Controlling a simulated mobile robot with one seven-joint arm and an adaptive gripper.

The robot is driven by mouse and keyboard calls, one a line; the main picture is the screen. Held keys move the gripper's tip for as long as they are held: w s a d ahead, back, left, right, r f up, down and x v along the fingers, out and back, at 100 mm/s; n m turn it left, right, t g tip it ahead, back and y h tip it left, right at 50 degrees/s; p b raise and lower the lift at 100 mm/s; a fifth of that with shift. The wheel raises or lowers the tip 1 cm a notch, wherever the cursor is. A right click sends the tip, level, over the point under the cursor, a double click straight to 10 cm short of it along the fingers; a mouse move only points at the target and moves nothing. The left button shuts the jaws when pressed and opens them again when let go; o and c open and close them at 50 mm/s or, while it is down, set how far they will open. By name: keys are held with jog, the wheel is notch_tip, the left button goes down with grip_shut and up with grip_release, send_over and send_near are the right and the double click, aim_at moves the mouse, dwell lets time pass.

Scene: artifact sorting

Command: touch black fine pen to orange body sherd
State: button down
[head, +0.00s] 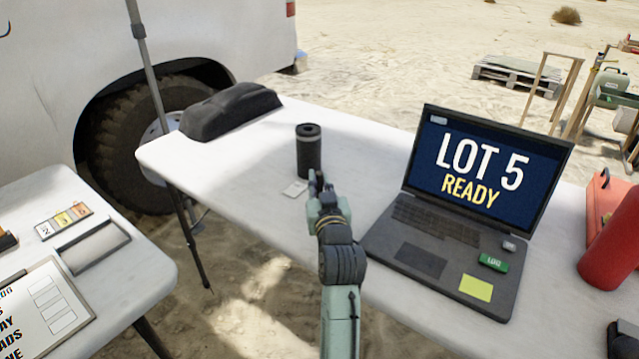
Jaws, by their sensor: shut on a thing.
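My gripper (315,188) is over the white table (230,165), just in front of a black upright cylinder (309,160). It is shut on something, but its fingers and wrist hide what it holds. I cannot make out the black fine pen. I cannot pick out the orange body sherd in this view. A small white card (295,188) lies on the table just left of the gripper.
An open laptop (420,235) reading "LOT 5 READY" stands right of my arm. A dark lumpy object (230,110) lies at the table's far left. A second table (150,275) at left bears a clipboard (45,305). A red cylinder (612,245) stands at the right edge.

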jog(key=shift+f+b, duration=0.5)
jog(key=shift+f, duration=0.2)
dwell(1.5)
jog(key=shift+r+p, duration=3.3)
jog(key=shift+r, duration=0.8)
